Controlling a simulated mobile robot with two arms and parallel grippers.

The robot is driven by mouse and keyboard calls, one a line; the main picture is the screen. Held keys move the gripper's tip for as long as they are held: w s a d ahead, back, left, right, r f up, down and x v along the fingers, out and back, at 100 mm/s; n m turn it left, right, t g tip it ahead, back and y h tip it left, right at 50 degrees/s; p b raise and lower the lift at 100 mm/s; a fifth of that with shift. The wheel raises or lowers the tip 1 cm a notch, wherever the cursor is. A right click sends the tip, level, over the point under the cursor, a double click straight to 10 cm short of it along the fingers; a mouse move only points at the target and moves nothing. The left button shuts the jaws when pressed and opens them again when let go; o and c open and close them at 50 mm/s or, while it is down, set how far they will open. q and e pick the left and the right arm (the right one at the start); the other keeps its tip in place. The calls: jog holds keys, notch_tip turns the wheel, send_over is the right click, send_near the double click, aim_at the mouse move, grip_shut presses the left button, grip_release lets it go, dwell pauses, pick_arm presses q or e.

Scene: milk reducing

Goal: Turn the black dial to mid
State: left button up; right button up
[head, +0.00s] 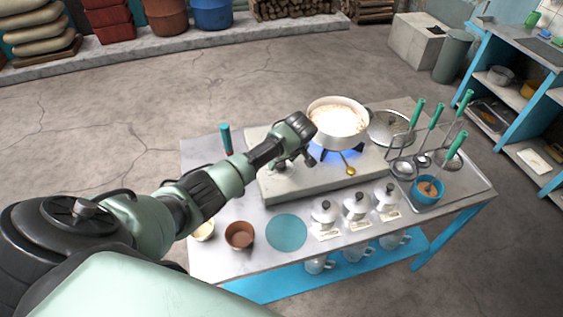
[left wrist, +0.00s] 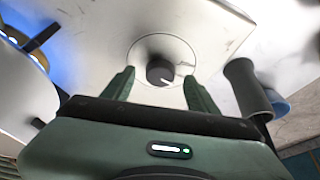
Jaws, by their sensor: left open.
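The black dial (left wrist: 158,72) shows in the left wrist view, on the pale stove top inside a thin drawn circle. A short white line on it points to the lower right of that view. My left gripper (left wrist: 157,78) is open, with one green finger on each side of the dial and a visible gap to each in the picture. I cannot tell whether the fingertips are level with the dial. In the head view my left gripper (head: 291,161) points down over the stove slab (head: 320,185) and largely hides the dial. My right gripper is not in view.
A white pot (head: 338,138) of milk stands over a blue flame (head: 328,154), right of my gripper. A lid (head: 392,127) and ladles (head: 428,130) are further right. Several lidded white jugs (head: 357,205), a teal disc (head: 287,232) and a brown bowl (head: 239,235) line the front.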

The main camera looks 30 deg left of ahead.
pick_arm(q)
jog(key=v, duration=0.6)
jog(key=shift+r+b, duration=0.25)
jog(key=shift+b, duration=0.2)
jog(key=shift+s+d, duration=0.15)
